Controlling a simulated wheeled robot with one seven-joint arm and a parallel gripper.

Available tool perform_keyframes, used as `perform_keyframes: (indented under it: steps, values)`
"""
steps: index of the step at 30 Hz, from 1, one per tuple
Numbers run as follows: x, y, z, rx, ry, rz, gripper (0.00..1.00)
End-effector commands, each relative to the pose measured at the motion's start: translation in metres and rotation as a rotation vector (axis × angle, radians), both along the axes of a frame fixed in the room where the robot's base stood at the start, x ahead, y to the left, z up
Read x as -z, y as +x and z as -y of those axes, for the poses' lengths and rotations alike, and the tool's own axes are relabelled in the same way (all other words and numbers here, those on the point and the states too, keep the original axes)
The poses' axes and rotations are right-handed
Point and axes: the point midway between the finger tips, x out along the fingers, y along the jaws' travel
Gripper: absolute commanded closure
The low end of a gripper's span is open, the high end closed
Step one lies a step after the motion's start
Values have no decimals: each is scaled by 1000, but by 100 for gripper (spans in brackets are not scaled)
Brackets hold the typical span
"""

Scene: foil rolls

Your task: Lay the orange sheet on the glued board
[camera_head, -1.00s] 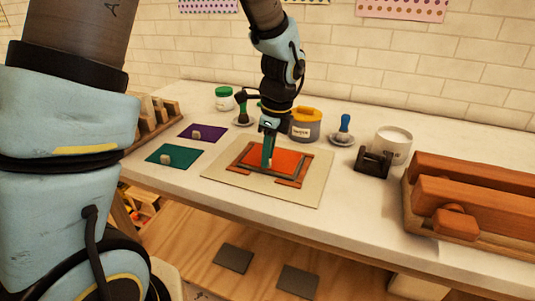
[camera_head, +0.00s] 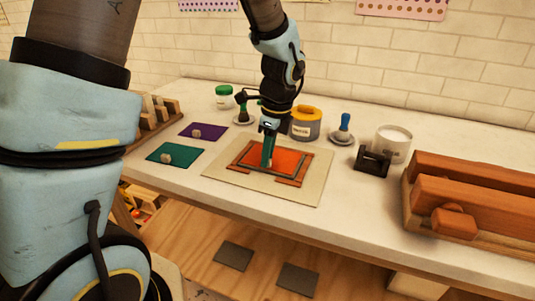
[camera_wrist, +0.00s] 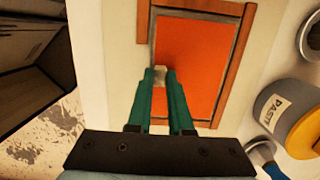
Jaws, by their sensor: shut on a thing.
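The orange sheet (camera_head: 290,159) lies over the middle of the pale board (camera_head: 314,192), among brown strips (camera_head: 291,183) that border it. In the wrist view the orange sheet (camera_wrist: 199,45) looks flat, with brown strips along its top and right side. My gripper (camera_head: 267,163) is down at the sheet, its green fingers shut on a small pale knob (camera_wrist: 160,72) at the sheet's left part. The fingers hide some of the sheet's lower left. I cannot tell whether the sheet touches the board everywhere, and no glue can be made out.
Purple (camera_head: 202,131) and teal (camera_head: 176,154) sheets with pale knobs lie left. Behind are a green-lidded jar (camera_head: 223,97), a paste tub (camera_head: 305,124) and a blue-handled tool (camera_head: 344,130). A black dispenser (camera_head: 373,162), a white cup (camera_head: 393,144) and a wooden rack (camera_head: 455,205) stand right.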

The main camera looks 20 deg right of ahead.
Motion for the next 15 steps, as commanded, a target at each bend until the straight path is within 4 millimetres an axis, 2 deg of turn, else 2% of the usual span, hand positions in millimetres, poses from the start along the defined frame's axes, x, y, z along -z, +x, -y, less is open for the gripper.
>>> perform_keyframes:
  steps: [4, 5, 13, 15]
  values:
    - [0, 0, 0, 0, 0, 0, 100]
    - [0, 0, 0, 0, 0, 0, 78]
    - [0, 0, 0, 0, -1, 1, 48]
    - [0, 0, 0, 0, -1, 1, 47]
